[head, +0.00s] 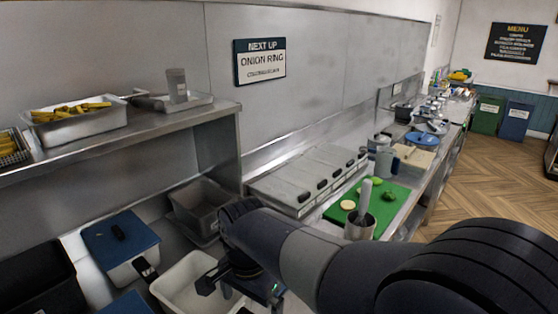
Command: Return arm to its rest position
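My arm reaches in from the lower right of the head view and bends down at the wrist. My gripper (240,296) hangs over the right part of a pale open tub (180,283) at the bottom of the view. Its dark fingers stand apart, and I see nothing between them. The lower ends of the fingers are partly cut off by the frame's bottom edge.
A shelf (160,127) holds a tray of fries (78,122). A blue-lidded container (120,240) stands left of the tub.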

